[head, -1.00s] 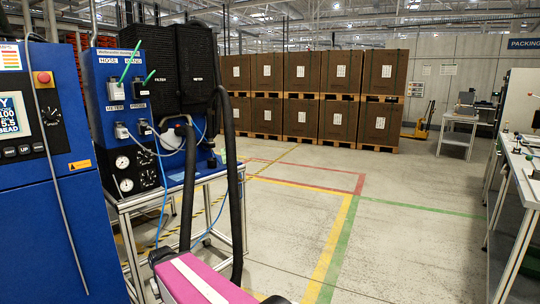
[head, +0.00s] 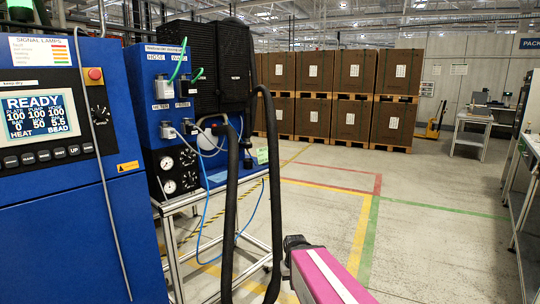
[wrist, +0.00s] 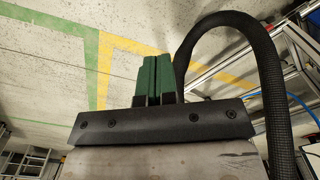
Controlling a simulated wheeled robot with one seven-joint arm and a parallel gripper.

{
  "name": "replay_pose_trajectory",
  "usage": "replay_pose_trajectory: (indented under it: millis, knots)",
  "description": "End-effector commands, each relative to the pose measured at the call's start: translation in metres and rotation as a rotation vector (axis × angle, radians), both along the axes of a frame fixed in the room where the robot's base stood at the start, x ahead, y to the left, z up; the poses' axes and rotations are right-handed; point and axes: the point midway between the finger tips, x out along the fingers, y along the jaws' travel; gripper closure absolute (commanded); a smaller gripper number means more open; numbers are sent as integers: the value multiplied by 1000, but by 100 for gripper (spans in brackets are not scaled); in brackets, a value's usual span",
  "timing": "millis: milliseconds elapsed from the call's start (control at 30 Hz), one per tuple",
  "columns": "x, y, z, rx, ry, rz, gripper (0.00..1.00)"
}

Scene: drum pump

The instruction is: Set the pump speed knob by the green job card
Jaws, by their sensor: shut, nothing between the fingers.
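In the wrist view, my gripper (wrist: 154,62) has green fingers pressed together, empty, above the floor, well apart from the knob.
The blue pump unit (head: 150,95) stands on a metal frame, with gauges (head: 167,163) and blue tubes. Thick black hoses (head: 230,200) hang in front. Brown crates (head: 350,115) stand behind. The floor (head: 430,240) at the right is clear up to a bench (head: 528,165).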

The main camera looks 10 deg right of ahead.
Motion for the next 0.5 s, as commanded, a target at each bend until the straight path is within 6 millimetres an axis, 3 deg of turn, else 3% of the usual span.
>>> replay_pose_trajectory:
  millis: [300, 500]
  knots:
    - [0, 0, 0, 0, 0, 0, 100]
    - [0, 0, 0, 0, 0, 0, 40]
